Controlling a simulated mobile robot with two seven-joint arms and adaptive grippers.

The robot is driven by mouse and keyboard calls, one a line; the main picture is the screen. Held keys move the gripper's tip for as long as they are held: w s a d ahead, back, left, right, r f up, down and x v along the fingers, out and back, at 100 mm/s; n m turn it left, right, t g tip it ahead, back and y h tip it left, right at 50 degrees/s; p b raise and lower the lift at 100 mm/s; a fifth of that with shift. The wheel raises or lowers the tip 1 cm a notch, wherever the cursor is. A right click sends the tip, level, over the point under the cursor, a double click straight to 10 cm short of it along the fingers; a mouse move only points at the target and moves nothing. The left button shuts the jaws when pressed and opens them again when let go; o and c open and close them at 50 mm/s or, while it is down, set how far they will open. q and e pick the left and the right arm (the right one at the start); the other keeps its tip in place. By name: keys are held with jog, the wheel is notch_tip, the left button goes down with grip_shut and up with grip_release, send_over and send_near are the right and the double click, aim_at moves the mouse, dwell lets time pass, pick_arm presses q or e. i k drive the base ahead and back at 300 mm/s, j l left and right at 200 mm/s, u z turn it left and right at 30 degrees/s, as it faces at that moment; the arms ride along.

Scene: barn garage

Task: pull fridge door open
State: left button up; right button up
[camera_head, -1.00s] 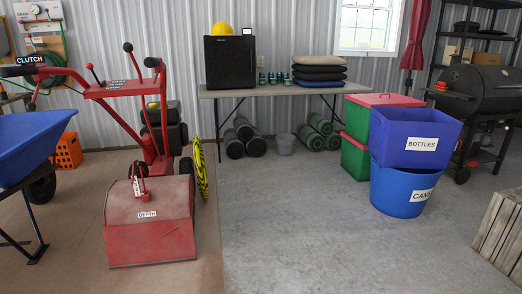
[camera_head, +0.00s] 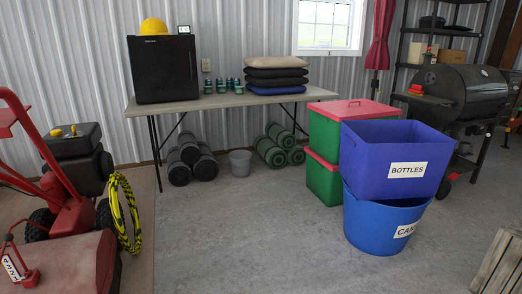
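The small black fridge (camera_head: 166,70) stands upright on the left end of a long folding table (camera_head: 240,101) against the metal wall. Its front door looks closed. A yellow hard hat (camera_head: 154,27) sits on top of it. Neither of my grippers is in the head view.
A red tiller (camera_head: 75,200) with a yellow-black hose stands at the left front. Rolled mats (camera_head: 190,155) and a grey bucket (camera_head: 240,162) are under the table. Blue bins (camera_head: 395,165), red-lidded green boxes (camera_head: 325,130) and a black grill (camera_head: 465,90) stand right. The middle floor is clear.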

aim_at(164, 67)
jog(key=i, duration=1.75)
jog(key=i+u, duration=0.3)
jog(key=i, duration=0.15)
jog(key=i+l+u, duration=0.6)
jog(key=i, duration=0.25)
